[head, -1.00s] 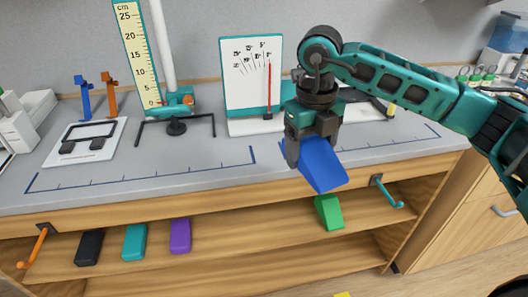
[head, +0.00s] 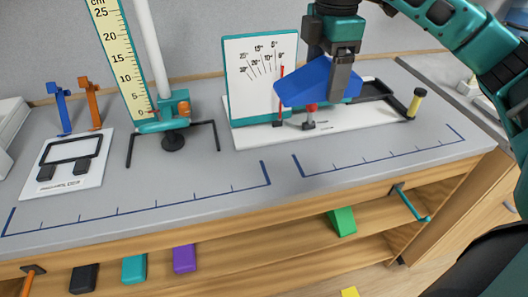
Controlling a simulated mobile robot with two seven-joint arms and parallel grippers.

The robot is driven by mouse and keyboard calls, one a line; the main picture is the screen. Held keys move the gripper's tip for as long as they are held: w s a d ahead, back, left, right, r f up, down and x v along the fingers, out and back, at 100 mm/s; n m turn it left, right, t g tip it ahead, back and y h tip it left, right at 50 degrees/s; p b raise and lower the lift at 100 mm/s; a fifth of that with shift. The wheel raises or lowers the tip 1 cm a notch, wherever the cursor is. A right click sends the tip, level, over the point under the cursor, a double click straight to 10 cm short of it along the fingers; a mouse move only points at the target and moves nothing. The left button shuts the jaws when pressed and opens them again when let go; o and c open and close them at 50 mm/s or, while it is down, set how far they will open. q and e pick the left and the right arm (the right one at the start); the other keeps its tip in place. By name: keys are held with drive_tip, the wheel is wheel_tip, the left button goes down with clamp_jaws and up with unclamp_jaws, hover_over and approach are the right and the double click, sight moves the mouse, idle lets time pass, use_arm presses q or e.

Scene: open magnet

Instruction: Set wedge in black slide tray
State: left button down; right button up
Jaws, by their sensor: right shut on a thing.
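A blue wedge (head: 300,86) is held in my right gripper (head: 337,84), which is shut on it with one dark finger across its near side. The wedge is in the air in front of the white angle board (head: 250,75), above its white base (head: 255,135). A black tray-like frame (head: 385,92) lies on the right part of that base, behind and right of the wedge; the arm and wedge hide part of it. My left gripper is not in view.
A short red post on a grey foot (head: 309,122) stands below the wedge. A ruler stand (head: 120,60) and a white plate with a black frame (head: 75,165) are left. Green (head: 342,221) and purple (head: 184,258) blocks lie on the shelf.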

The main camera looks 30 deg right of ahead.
drive_tip(key=shift+w, duration=0.2)
drive_tip(key=shift+w+f, duration=0.15)
hover_over(308, 166)
wheel_tip(308, 166, down, 8)
wheel_tip(308, 166, down, 6)
drive_tip(key=shift+f+b, duration=0.1)
drive_tip(key=shift+b, duration=0.85)
drive_tip(key=shift+f, duration=0.75)
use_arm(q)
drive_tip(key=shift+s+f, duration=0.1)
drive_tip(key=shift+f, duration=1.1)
use_arm(e)
drive_tip(key=shift+w+f, duration=0.1)
drive_tip(key=shift+f, duration=1.8)
drive_tip(key=shift+f, duration=0.1)
